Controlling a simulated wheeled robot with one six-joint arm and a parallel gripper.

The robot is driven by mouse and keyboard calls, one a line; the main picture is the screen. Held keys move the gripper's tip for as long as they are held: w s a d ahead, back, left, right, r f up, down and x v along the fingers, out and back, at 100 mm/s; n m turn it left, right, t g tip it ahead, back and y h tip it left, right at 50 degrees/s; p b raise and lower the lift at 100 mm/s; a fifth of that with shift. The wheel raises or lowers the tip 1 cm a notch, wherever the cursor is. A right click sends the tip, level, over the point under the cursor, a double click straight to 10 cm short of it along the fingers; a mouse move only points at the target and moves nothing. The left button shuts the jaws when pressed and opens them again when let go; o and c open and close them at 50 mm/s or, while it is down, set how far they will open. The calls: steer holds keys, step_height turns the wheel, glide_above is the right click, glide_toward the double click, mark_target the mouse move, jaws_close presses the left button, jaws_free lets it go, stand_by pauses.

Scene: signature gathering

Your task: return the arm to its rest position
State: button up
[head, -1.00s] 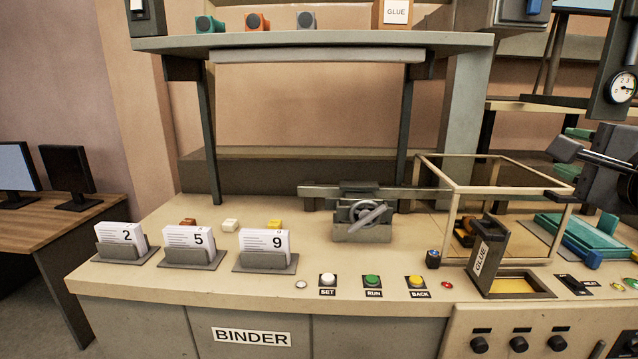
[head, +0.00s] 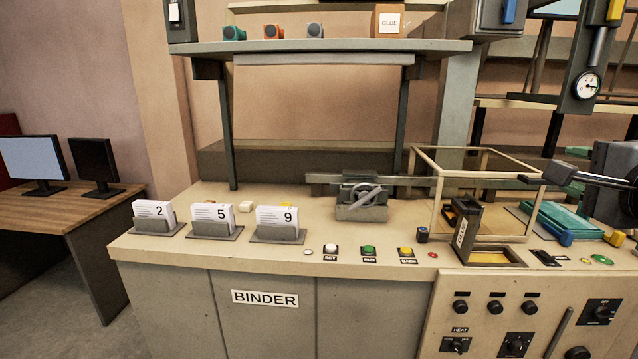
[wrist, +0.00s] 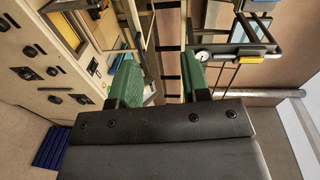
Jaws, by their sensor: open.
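My gripper (wrist: 161,78) shows in the wrist view with its two green fingers apart and a clear gap between them. Nothing is held between the fingers. The dark wrist body fills the lower part of that view. In the head view I cannot make out the fingers; a dark jointed part (head: 610,185) reaches in from the right edge, above the right end of the bench (head: 330,262). It appears to be part of my arm, but I cannot tell for sure.
Three numbered card holders, 2 (head: 158,228), 5 (head: 214,231) and 9 (head: 277,234), stand on the bench's left. A glass-sided frame (head: 437,205) and a tilted GLUE block (head: 467,225) stand to the right. A gauge (head: 587,86) hangs above. Floor (head: 50,310) is clear at left.

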steer(key=a+f+n+g+y+p, duration=0.2)
steer(key=f+n+g, duration=0.5)
steer(key=f, duration=1.3)
steer(key=s+a+f+n+g, duration=0.1)
steer(key=a+f+n+g, duration=0.2)
steer(key=a+f+n, duration=0.3)
steer(key=s+a+f+n+g+y+p, duration=0.1)
steer(key=a+f+n, duration=0.5)
steer(key=a, duration=0.8)
steer(key=shift+s+a+f+g+p, duration=0.3)
steer(key=shift+s+f+g, duration=0.4)
steer(key=shift+g, duration=0.4)
